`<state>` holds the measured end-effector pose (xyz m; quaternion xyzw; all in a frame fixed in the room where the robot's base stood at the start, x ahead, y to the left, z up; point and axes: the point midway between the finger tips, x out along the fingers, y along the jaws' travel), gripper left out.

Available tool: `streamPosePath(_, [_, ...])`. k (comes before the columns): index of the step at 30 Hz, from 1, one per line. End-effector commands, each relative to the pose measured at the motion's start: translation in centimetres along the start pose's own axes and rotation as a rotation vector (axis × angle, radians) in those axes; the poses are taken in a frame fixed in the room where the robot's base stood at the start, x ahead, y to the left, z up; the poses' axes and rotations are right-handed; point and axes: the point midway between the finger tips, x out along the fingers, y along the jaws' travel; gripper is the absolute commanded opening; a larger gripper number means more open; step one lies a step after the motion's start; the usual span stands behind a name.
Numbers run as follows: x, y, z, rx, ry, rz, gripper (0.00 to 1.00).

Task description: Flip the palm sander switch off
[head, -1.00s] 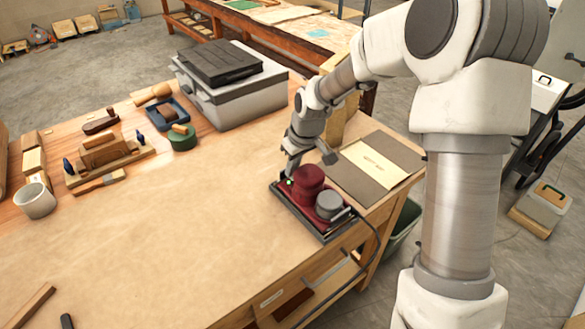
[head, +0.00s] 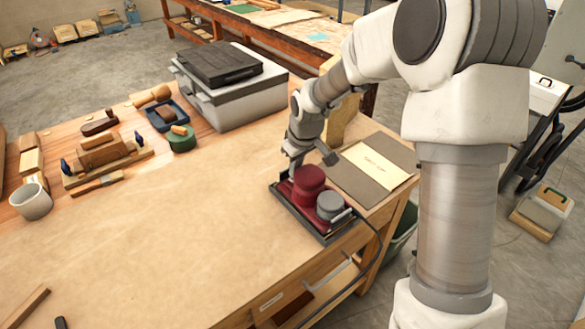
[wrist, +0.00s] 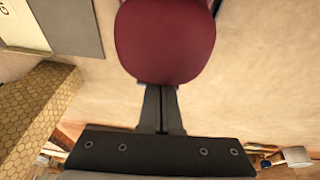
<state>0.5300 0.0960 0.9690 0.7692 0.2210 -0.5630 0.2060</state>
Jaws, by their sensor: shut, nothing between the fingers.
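The palm sander (head: 309,184) is dark red with a round top and a grey round part at its right. It sits in a dark tray (head: 325,240) near the table's right edge. My gripper (head: 291,177) points down at the sander's far left side, close against it. In the wrist view the red sander body (wrist: 165,40) fills the top middle. My gripper's fingers (wrist: 162,95) are together and empty, and their tips end at or behind the red body. The switch is hidden, and I cannot tell whether the fingers touch it.
A dark cord runs from the sander over the table's right edge. A grey folder with a cream label (head: 377,163) lies behind it. A grey box (head: 232,95) stands at the back. Woodworking tools (head: 100,155) lie at left. The table's middle is clear.

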Motion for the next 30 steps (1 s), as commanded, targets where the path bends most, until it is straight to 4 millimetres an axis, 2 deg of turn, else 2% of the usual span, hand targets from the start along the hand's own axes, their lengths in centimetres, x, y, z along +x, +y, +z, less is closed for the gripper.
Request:
streamPosePath(7, [-0.1,0.0,0.0,0.0,0.0,0.0,0.0])
streamPosePath(11, [-0.9,-0.1,-0.4,-0.001,0.001,0.001,0.0])
streamPosePath(18, [-4.6,-0.3,-2.0,0.0,0.001,0.001,0.0])
streamPosePath(30, [-11.8,-2.0,-1.7,0.001,0.002,0.002,0.0])
